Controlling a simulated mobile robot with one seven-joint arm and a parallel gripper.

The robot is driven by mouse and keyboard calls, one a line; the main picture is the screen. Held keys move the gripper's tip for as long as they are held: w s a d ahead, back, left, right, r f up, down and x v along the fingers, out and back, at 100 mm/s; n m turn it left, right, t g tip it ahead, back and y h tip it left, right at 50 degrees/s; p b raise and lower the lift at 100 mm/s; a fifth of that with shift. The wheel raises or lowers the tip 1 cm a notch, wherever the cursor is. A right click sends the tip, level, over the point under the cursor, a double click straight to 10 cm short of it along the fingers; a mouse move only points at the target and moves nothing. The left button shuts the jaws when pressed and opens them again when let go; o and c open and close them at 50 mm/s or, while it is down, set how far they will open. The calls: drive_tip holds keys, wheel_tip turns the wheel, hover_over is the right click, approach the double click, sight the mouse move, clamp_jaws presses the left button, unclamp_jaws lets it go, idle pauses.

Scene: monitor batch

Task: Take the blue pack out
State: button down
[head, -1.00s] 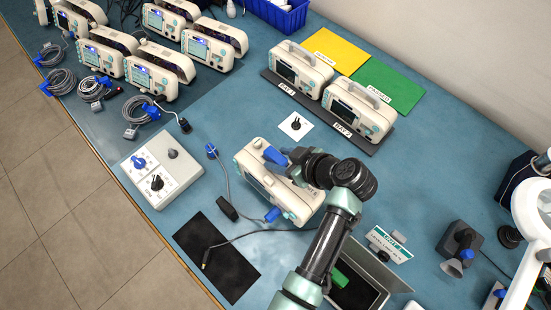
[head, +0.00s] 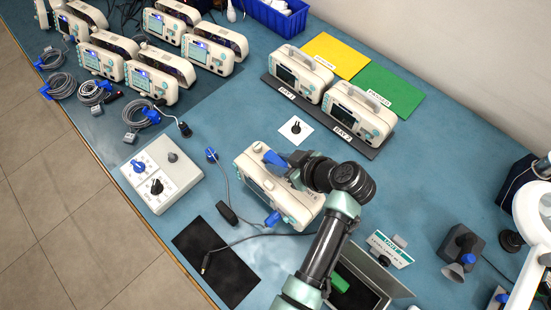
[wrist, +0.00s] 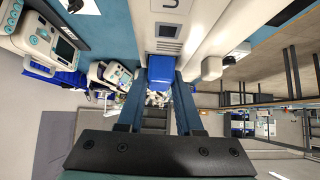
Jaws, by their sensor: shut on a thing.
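A cream monitor (head: 253,180) stands on the blue bench in the middle of the head view, beneath my gripper. My gripper (wrist: 161,82) is shut on the blue pack (wrist: 165,70), which shows between its two fingers in the wrist view, close against the monitor's cream casing (wrist: 185,48). How far the pack sits inside the casing cannot be told. In the head view my wrist hides the monitor's far right part and most of the grip.
A control box (head: 160,172), a dark mat (head: 215,262) and a cable lie left and in front. An open tray (head: 385,283) with a green piece is at the lower right. Two monitors stand on a dark tray (head: 372,150) behind. Several more monitors fill the upper left.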

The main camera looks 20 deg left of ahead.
drive_tip(key=shift+r, duration=0.2)
drive_tip(key=shift+r+p, duration=2.15)
drive_tip(key=shift+r, duration=0.5)
drive_tip(key=shift+f, duration=0.1)
